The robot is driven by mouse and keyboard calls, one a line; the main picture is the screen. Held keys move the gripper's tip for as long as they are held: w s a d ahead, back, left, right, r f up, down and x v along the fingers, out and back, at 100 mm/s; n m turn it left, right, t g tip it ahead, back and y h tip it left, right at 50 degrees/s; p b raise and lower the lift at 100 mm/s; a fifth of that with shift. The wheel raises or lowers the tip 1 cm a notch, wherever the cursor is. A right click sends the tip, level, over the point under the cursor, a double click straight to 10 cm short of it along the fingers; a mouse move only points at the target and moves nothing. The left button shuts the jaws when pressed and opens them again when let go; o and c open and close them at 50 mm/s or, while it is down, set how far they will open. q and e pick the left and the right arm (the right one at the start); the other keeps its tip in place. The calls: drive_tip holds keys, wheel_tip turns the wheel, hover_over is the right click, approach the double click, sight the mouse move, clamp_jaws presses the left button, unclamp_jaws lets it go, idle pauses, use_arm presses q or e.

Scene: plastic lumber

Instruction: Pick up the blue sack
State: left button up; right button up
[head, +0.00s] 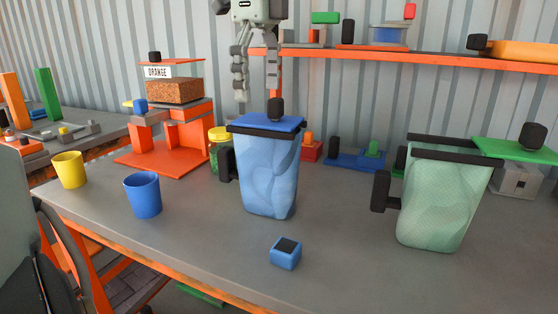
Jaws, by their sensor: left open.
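The blue sack (268,172) stands upright on the grey table, a creased, bucket-like blue body with a flat blue top, a black knob and a black side handle. My left gripper (256,92) hangs above and behind the sack's top at the upper middle, fingers pointing down, apart and empty. It does not appear to touch the sack. Its upper part is cut off by the picture's top edge. My right gripper is not in view.
A green bucket-like container (440,200) stands to the right. A small blue block (285,253) lies in front. Blue (143,196) and yellow (69,170) cups and an orange stand (180,148) are left. An orange shelf (400,57) runs behind. The front right table is clear.

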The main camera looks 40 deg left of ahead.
sight(260, 118)
use_arm(q)
wheel_tip(260, 118, down, 7)
drive_tip(key=shift+f, duration=0.2)
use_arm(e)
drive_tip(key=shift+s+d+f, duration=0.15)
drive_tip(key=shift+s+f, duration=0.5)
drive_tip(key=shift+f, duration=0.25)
use_arm(q)
drive_tip(key=c, duration=1.9)
